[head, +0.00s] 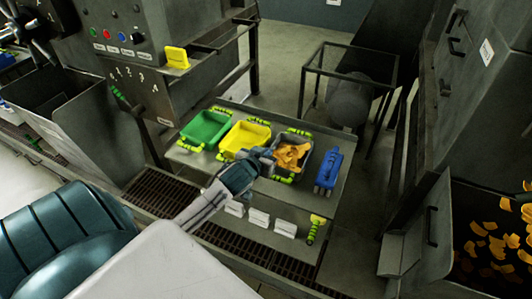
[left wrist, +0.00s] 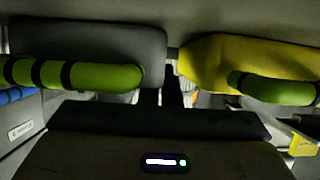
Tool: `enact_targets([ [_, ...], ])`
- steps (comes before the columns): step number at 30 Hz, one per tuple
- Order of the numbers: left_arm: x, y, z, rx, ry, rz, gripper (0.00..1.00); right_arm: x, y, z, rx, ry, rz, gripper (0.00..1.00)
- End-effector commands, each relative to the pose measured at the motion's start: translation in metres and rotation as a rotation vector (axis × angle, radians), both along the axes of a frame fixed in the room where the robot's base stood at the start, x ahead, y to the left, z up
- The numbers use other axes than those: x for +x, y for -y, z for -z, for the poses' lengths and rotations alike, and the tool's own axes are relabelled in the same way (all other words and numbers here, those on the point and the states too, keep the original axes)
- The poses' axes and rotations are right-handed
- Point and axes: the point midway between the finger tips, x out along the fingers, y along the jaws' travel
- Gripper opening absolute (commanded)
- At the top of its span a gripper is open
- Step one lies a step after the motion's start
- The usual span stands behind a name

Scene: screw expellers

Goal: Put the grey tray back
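The grey tray (head: 309,150) holds orange flakes (head: 290,156) and is on the metal table, right of the yellow tray. It has lime handles with dark bands at its near and far ends. My left gripper (head: 264,155) is at the grey tray's left side, close to the yellow tray; I cannot tell whether it touches. In the left wrist view, the grey tray (left wrist: 90,40) and the yellow tray (left wrist: 245,58) stand side by side beyond the dark gripper body. The fingers are too dark to show whether they are open or shut. My right gripper is out of view.
The green tray (head: 205,128) and yellow tray (head: 245,138) are to the left. A blue object (head: 328,172) stands close on the right. A machine (head: 140,75) rises behind left; a bin of flakes (head: 490,240) is right.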

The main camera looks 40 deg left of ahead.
Motion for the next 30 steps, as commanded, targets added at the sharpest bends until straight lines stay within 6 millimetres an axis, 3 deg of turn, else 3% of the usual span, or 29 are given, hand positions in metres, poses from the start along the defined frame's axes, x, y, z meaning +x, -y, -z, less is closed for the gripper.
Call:
enact_targets([
  [1,0.0,0.0,0.001,0.0,0.0,0.0,0.07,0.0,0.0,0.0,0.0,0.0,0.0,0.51],
  [4,0.0,0.0,0.001,0.0,-0.001,0.0,0.25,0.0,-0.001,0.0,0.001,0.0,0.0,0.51],
  [16,-0.006,0.001,-0.003,0.002,0.0,0.001,0.25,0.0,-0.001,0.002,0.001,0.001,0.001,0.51],
  [30,-0.086,0.021,-0.036,0.002,-0.003,0.003,0.25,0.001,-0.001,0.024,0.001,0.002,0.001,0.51],
])
